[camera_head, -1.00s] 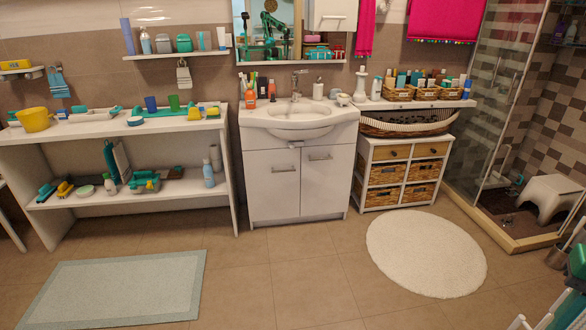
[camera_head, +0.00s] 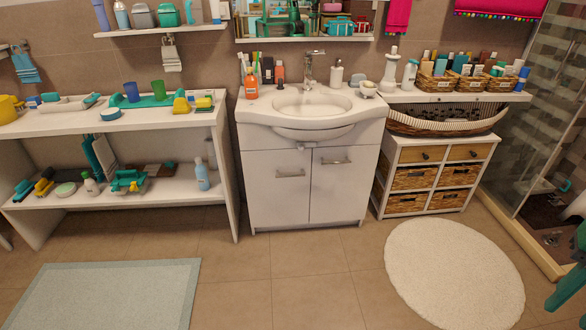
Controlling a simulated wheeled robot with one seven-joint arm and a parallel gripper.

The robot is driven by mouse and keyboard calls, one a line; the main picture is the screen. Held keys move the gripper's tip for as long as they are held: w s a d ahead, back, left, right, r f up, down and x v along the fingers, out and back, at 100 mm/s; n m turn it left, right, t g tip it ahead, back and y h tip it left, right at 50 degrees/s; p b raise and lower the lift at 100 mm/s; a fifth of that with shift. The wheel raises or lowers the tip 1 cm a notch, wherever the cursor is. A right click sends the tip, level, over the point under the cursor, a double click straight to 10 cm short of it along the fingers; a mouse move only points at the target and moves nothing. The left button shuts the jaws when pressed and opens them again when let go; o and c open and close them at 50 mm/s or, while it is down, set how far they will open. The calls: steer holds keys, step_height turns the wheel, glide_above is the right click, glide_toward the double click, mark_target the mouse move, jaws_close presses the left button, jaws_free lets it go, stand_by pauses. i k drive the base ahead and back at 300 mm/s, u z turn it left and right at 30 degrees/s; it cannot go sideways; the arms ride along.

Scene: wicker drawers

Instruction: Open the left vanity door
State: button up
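The white vanity (camera_head: 310,225) stands in the middle of the camera_head view under a white sink basin (camera_head: 311,107). Its left door (camera_head: 276,190) is shut, with a horizontal metal handle (camera_head: 290,174) near its upper right. Its right door (camera_head: 342,187) is also shut and has a similar handle (camera_head: 336,162). My gripper does not show. A teal part, probably of my own arm, is cut off at the right edge, well away from the vanity.
A white shelf table (camera_head: 225,160) with cleaning items stands left of the vanity. A wicker drawer unit (camera_head: 431,174) stands right of it. A pale rectangular mat (camera_head: 110,298) and a round white rug (camera_head: 452,272) lie on the floor. The tiles before the vanity are clear.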

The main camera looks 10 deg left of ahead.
mark_target(277, 181)
steer(key=i, duration=1.95)
steer(key=u, duration=1.1)
